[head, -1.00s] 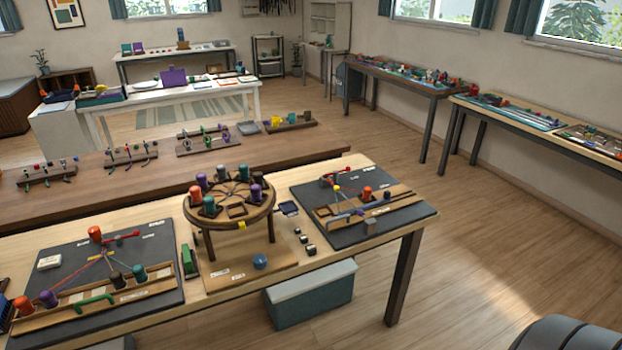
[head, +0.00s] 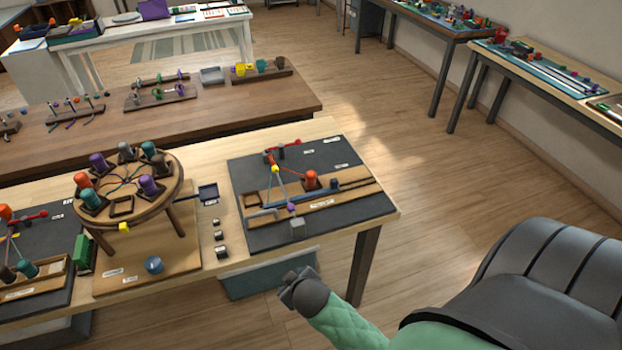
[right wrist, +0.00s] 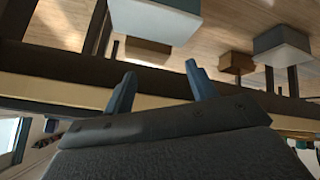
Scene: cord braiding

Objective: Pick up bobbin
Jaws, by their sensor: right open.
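Several bobbins stand on the round braiding stand (head: 172,206): an orange bobbin (head: 84,180), a purple bobbin (head: 148,184), a grey bobbin (head: 126,150) and a green bobbin (head: 148,148) among them. My right gripper (head: 297,283) is in front of the table's front edge, apart from every bobbin. In the right wrist view its fingers (right wrist: 158,84) are apart with nothing between them. My left gripper is out of view.
A second dark board with bobbins (head: 60,296) is cut off at the left. Small dark blocks (head: 220,236) lie between stand and right board. A lidded box (head: 265,280) stands under the table. A brown bench (head: 215,120) is behind.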

